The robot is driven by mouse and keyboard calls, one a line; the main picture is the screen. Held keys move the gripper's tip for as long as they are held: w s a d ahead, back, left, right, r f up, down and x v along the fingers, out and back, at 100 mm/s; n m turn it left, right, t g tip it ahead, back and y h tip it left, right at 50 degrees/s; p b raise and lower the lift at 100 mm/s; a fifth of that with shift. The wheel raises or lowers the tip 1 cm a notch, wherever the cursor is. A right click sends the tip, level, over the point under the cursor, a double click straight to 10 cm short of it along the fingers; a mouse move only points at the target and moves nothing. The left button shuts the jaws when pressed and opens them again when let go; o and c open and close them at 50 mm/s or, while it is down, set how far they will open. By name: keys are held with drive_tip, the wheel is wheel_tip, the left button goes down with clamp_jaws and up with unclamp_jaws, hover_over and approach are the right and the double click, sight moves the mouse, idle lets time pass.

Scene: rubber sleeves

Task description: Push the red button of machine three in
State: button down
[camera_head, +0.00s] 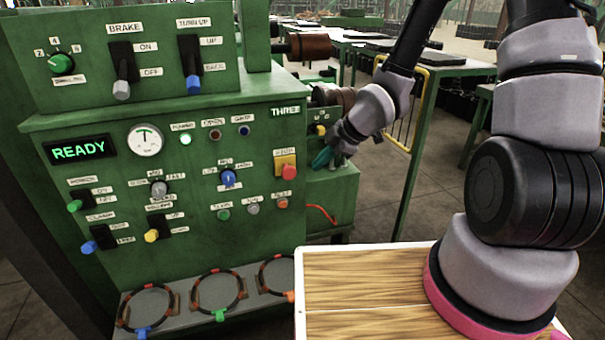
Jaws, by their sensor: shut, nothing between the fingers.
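Machine three is a green cabinet (110,260) with "THREE" on its upper right front. A red button (288,172) sits on a yellow plate (283,158) at the right of the panel. A smaller red button (283,203) sits below it, at the end of a row with a green and a grey button. Their small labels are hard to read. My gripper (321,160) has teal fingers, is shut and empty, and points down-left. In the picture it is right of the yellow plate, apart from both red buttons. Its depth relative to the panel is unclear.
Levers and knobs fill the panel; the display (79,149) reads "READY". A wooden-topped surface (365,285) lies at front right, by my arm's base. Green tables and a yellow rail (420,110) stand behind my arm.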

sight(287, 170)
drive_tip(key=w+a+f, duration=0.6)
drive_tip(key=w+f, duration=0.1)
drive_tip(key=f, duration=0.1)
drive_tip(key=shift+w, duration=0.15)
idle(0.5)
